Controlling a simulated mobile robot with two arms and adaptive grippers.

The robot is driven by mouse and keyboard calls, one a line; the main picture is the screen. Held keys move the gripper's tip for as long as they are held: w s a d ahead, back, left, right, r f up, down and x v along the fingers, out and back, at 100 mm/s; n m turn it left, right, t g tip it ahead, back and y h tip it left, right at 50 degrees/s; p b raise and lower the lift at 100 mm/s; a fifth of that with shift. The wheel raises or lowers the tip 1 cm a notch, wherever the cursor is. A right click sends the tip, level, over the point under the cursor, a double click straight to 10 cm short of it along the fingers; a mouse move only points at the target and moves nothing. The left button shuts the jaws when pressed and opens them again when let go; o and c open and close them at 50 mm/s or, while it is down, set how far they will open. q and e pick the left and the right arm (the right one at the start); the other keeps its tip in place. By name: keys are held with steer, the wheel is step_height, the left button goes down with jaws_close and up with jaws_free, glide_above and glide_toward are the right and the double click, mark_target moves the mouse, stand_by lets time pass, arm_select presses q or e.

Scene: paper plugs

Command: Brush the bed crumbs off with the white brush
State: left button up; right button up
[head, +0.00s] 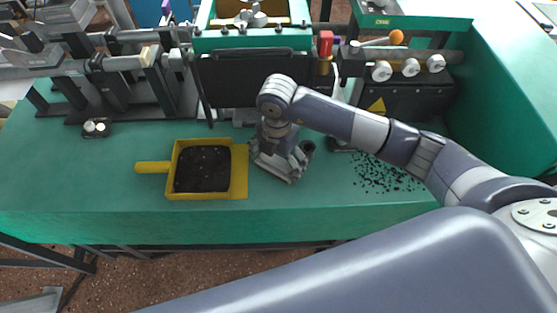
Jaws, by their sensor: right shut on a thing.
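The green bed (120,190) runs across the view. Dark crumbs (388,175) lie scattered on its right part, left of and below my right forearm. A yellow dustpan (240,185) with its handle to the left lies on the bed left of middle, with a dark layer inside it. My right gripper (285,168) is low over the bed just right of the dustpan, pointing down. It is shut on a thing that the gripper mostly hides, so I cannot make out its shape. I cannot pick out the white brush for certain. My left gripper is not in view.
A black machine part (255,80) and metal bars stand behind the bed. A dark unit with white knobs (411,68) is at the back right. A small black holder (96,128) with white round pieces sits at the left. The bed's front strip is clear.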

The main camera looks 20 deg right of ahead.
mark_target(277, 156)
steer(key=shift+r+p, duration=2.1)
steer(key=shift+r, duration=0.8)
steer(key=shift+r+p, duration=1.15)
steer(key=shift+r, duration=0.45)
steer(key=shift+f, duration=0.1)
